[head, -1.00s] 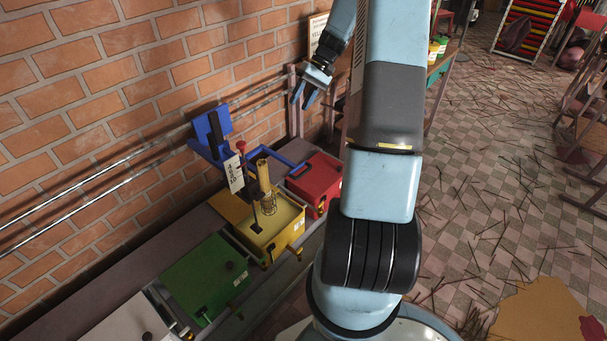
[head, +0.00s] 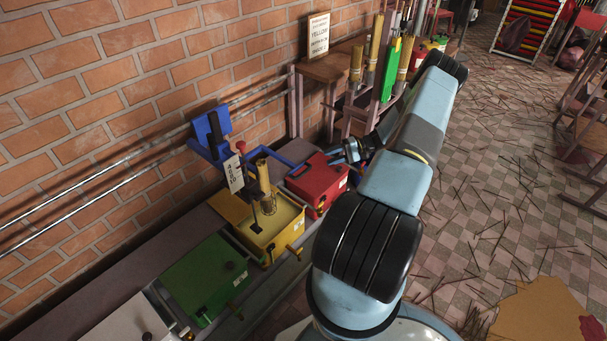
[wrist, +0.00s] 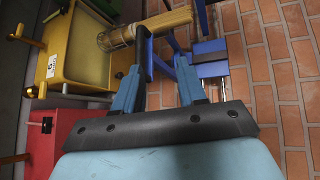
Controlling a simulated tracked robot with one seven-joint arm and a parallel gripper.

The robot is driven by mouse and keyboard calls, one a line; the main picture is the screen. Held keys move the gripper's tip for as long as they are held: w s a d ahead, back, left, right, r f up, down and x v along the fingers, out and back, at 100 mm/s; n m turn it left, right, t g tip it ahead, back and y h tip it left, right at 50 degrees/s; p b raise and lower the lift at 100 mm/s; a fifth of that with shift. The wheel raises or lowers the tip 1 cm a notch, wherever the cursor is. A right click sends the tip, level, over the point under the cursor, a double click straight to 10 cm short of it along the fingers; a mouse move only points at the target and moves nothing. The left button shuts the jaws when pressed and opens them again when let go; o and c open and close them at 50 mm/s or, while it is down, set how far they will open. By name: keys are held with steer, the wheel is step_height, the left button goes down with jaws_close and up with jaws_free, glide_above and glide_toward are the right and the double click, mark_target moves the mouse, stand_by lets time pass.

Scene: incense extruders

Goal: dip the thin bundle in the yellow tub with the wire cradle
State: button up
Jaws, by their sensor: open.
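The yellow tub (head: 237,212) stands in the row of boxes along the brick wall. A tan bundle (head: 263,174) stands upright in the wire cradle (head: 268,206) at the tub's surface. The wrist view also shows the yellow tub (wrist: 55,70), the wire cradle (wrist: 115,38) and the bundle (wrist: 168,20). My gripper (head: 347,150) is to the right of the red box. In the wrist view, my gripper (wrist: 158,76) is open with nothing clearly held, its fingers pointing toward the bundle and a dark post. I cannot tell how deep the bundle sits.
A red box (head: 318,172) and a green box (head: 208,272) flank the tub. A blue stand (head: 212,130) and a tag (head: 234,174) rise behind it. A rack at the back holds several bundles (head: 375,42).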

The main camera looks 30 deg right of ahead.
mark_target(304, 172)
step_height(304, 172, down, 6)
steer(key=s+d+m+t, duration=0.1)
steer(key=s+t, duration=0.1)
steer(key=shift+y, duration=0.3)
steer(key=x, duration=1.3)
steer(key=shift+w+a+r, duration=0.15)
steer(key=shift+w+r, duration=0.05)
steer(key=shift+w, duration=0.2)
jaws_close()
